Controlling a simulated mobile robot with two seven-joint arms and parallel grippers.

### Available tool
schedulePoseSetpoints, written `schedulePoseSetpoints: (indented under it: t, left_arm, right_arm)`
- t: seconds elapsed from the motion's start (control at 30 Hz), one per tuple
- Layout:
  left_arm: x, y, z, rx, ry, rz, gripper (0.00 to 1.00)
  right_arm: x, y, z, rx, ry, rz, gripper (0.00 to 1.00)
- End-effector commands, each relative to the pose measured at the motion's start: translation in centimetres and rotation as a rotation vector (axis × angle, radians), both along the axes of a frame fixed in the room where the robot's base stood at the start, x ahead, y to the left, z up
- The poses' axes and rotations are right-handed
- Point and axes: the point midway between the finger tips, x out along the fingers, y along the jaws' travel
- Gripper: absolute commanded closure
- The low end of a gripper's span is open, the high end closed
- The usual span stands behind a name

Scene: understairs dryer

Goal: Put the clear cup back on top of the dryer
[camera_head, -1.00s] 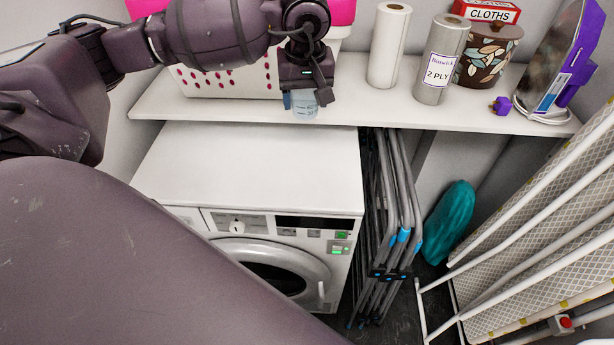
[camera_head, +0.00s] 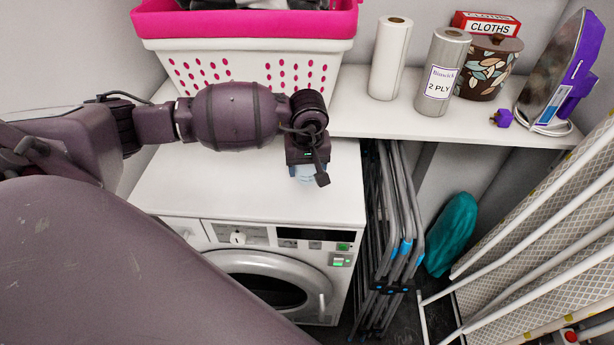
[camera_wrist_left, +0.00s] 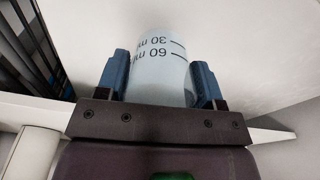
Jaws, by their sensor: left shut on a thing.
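The clear cup (camera_wrist_left: 158,68), bluish and marked with ml lines, sits between the blue fingers of my left gripper (camera_wrist_left: 160,82) in the left wrist view. The gripper is shut on it. In the head view my left gripper (camera_head: 308,172) is over the right rear part of the white dryer top (camera_head: 220,190), pointing down. Only a little of the cup (camera_head: 308,178) shows below it there. I cannot tell whether the cup touches the dryer top. My right gripper is not in view.
A white shelf (camera_head: 400,121) runs behind and above the dryer. It holds a pink-rimmed laundry basket (camera_head: 245,70), paper rolls (camera_head: 440,72), a patterned pot (camera_head: 487,68) and an iron (camera_head: 560,70). Folded metal frames (camera_head: 390,220) stand right of the dryer. The dryer top's front is clear.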

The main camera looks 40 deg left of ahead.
Motion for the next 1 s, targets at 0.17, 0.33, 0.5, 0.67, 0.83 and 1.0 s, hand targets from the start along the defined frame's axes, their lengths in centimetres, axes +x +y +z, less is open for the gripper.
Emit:
schedulePoseSetpoints:
  t: [0.17,0.33,0.5,0.67,0.83,1.0]
  left_arm:
    - [-0.1,-0.1,-2.6,-0.001,0.004,0.0,0.63]
    - [0.0,0.0,-3.7,-0.001,0.001,-0.001,0.63]
    - [0.0,0.0,-3.7,0.0,0.0,-0.001,0.63]
    - [0.0,0.0,-4.1,0.0,0.002,-0.002,0.63]
    - [0.0,0.0,-4.0,-0.001,0.001,-0.001,0.17]
    - [0.0,0.0,-3.9,0.0,0.0,-0.001,0.13]
  right_arm:
    - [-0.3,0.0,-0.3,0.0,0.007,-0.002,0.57]
    - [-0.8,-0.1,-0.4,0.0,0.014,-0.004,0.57]
    - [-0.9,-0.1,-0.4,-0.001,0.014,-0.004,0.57]
    - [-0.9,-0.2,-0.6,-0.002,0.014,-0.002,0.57]
    - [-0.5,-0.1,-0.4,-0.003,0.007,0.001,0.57]
    - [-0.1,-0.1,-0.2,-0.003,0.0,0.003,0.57]
